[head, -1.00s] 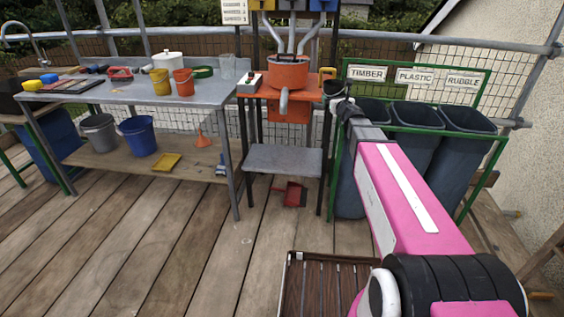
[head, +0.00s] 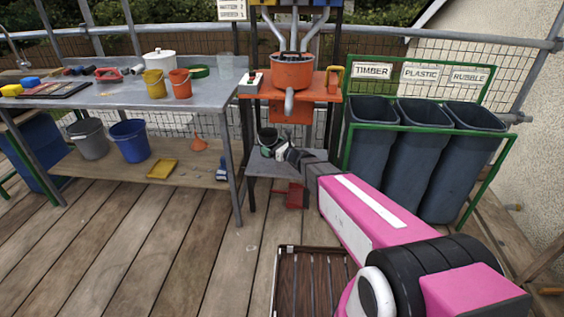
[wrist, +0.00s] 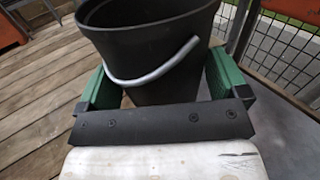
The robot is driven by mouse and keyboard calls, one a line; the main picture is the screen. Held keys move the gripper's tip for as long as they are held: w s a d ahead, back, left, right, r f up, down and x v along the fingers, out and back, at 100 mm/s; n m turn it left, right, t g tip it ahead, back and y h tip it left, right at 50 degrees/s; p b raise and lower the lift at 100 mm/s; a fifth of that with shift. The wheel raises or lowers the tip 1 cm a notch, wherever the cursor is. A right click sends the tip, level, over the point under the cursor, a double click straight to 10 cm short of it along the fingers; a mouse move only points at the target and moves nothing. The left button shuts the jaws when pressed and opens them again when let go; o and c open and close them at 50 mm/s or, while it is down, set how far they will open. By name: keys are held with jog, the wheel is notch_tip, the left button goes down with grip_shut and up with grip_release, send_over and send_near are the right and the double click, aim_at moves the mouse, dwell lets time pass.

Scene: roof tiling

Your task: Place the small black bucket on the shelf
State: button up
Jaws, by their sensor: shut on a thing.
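The small black bucket (wrist: 150,50) fills the upper middle of the wrist view, upright, with a pale wire handle hanging across its front. My gripper (wrist: 158,85) is shut on it, with a green finger on each side. In the head view the bucket (head: 267,138) is small, over the grey shelf (head: 262,166) below the orange mixer. My gripper (head: 281,151) reaches it from the right. I cannot tell whether the bucket's base touches the shelf; its underside is hidden.
An orange mixer pot (head: 292,72) stands above the shelf. The bench (head: 110,98) with its legs is to the left, holding small buckets. Dark bins (head: 418,150) in a green frame are to the right. A red dustpan (head: 295,195) lies beneath the shelf.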

jog(key=w+d+f, duration=0.2)
jog(key=d, duration=0.1)
jog(key=w+d+f, duration=0.2)
jog(key=w+f, duration=0.1)
jog(key=w+d+f, duration=0.2)
jog(key=d, duration=0.1)
jog(key=shift+w+d+f, duration=0.2)
jog(key=shift+d, duration=0.15)
jog(key=shift+f, duration=1.95)
jog(key=o, duration=0.6)
jog(key=shift+f, duration=0.1)
